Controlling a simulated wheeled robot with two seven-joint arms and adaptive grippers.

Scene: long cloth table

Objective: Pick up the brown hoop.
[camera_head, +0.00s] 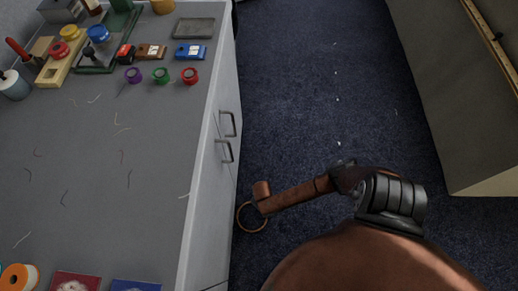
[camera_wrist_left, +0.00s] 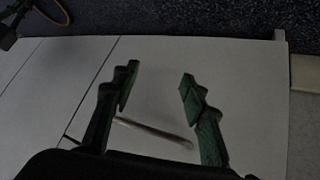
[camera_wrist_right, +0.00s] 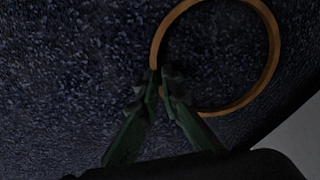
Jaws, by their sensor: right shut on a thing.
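The brown hoop (camera_wrist_right: 274,50) is a thin ring held in the air beside the table, over the dark blue floor. In the head view the hoop (camera_head: 250,233) hangs at the end of my right arm, just right of the cabinet side. My right gripper (camera_wrist_right: 157,86) is shut on the hoop's rim at its left side in the right wrist view. Part of the hoop (camera_wrist_left: 50,17) also shows at the top left of the left wrist view. My left gripper (camera_wrist_left: 157,85) is open and empty, facing the pale cabinet front; it is outside the head view.
The grey tabletop (camera_head: 100,175) carries coloured rings, blocks and a grey tray (camera_head: 194,28) at its far end. An orange spool (camera_head: 18,277) stands at the near left. Cabinet handles (camera_head: 224,150) stick out near the hoop.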

